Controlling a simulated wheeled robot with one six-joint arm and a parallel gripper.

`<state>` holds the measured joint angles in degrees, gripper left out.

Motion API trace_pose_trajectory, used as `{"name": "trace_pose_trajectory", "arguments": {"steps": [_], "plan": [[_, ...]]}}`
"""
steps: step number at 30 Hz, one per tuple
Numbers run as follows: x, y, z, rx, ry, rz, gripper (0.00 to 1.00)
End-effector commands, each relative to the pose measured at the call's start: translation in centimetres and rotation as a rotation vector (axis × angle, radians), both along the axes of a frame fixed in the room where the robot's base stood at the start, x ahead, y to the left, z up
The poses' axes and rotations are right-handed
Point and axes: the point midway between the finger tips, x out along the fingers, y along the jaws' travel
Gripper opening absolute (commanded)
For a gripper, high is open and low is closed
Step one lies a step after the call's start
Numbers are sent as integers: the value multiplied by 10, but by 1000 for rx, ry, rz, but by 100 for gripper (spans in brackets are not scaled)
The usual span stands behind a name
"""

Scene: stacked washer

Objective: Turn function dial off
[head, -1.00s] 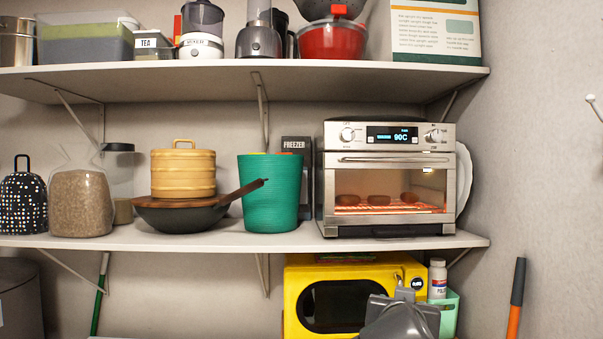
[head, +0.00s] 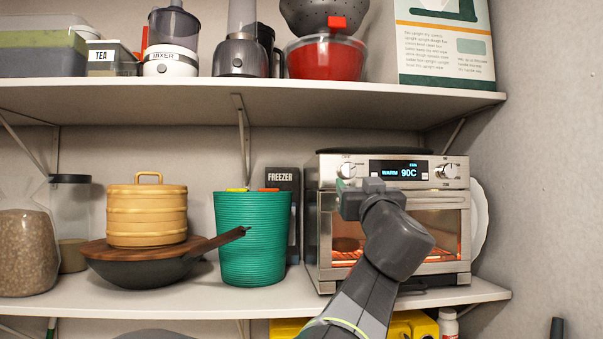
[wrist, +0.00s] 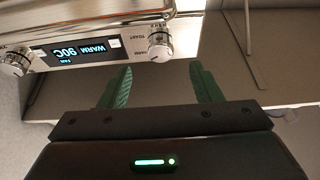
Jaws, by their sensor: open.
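The toaster oven (head: 312,225) stands on the middle shelf with its lit display (head: 399,170) reading WARM 90C. Its left dial (head: 347,170), a silver knob with small labels around it, is the function dial; in the wrist view this dial (wrist: 160,45) appears upside down, with TOAST and WARM marked near it. The right knob (head: 447,170) also shows. My gripper (head: 345,190) is in front of the oven, just below the left dial. In the wrist view my gripper (wrist: 162,78) has its green fingers apart and empty, with the dial beyond the gap, not between them.
A green ribbed bin (head: 253,240) and a black FREEZER box (head: 283,180) stand left of the oven. A white plate (head: 480,220) leans at its right, by the wall. The upper shelf (head: 300,98) runs above the oven with little clearance.

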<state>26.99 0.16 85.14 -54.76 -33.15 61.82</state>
Motion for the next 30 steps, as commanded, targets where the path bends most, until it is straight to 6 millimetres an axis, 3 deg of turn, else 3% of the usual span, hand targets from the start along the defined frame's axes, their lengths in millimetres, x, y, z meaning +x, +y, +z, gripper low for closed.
{"name": "trace_pose_trajectory", "arguments": {"steps": [3, 9, 23, 30], "plan": [[24, 2, 11, 0, 1, 2, 58], [52, 2, 22, 0, 0, 1, 58], [63, 2, 26, 0, 0, -2, 58], [63, 2, 26, 0, 0, -2, 14]]}}
